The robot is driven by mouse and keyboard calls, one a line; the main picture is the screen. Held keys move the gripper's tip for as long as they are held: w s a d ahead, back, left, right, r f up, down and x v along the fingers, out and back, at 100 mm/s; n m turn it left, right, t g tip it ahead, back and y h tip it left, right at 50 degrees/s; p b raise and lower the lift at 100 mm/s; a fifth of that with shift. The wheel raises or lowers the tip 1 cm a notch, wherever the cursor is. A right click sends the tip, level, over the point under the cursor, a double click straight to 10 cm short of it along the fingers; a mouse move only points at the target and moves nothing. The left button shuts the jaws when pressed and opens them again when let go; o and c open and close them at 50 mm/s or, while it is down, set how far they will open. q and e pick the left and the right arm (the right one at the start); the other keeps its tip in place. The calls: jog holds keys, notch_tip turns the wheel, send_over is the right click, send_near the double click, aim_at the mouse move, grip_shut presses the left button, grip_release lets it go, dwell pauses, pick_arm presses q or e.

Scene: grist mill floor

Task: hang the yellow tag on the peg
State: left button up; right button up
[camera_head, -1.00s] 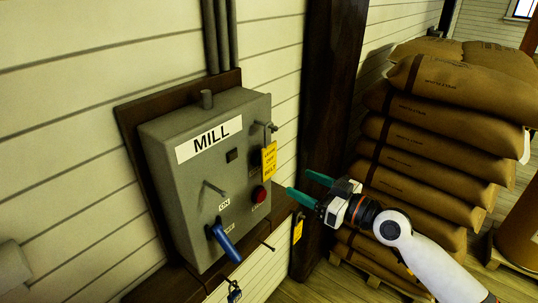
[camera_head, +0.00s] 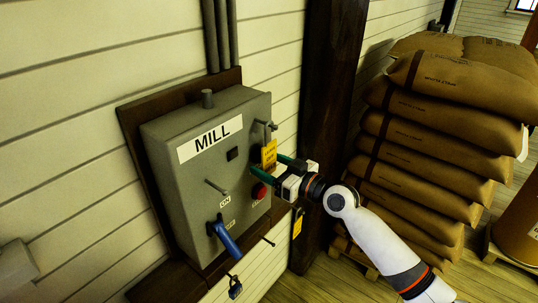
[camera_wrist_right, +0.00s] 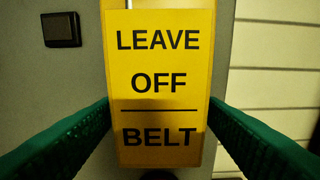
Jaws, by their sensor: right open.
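The yellow tag (camera_head: 269,152) hangs at the right edge of the grey MILL box, below a small metal fitting (camera_head: 270,128). In the right wrist view the tag (camera_wrist_right: 160,60) faces me and reads LEAVE OFF BELT. My right gripper (camera_head: 266,165) is open, with one green finger on each side of the tag's lower part. It does not grip the tag. A thin peg (camera_head: 268,242) sticks out below the box, at the lower right. My left gripper is out of view.
The MILL box (camera_head: 185,180) carries a red button (camera_head: 259,191), a metal lever (camera_head: 216,188) and a blue handle (camera_head: 228,240). Another yellow tag (camera_head: 297,228) hangs by the dark post (camera_head: 328,130). A padlock (camera_head: 235,288) hangs low. Stacked sacks (camera_head: 430,140) stand right.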

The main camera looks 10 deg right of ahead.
aim_at(270, 160)
jog(key=c, duration=0.8)
jog(key=shift+r, duration=0.1)
jog(key=shift+r, duration=0.1)
jog(key=shift+r+p, duration=0.55)
jog(key=shift+r, duration=0.05)
jog(key=shift+b+v, duration=0.4)
jog(key=shift+v, duration=1.3)
jog(key=shift+b+v, duration=0.65)
jog(key=shift+v, duration=1.45)
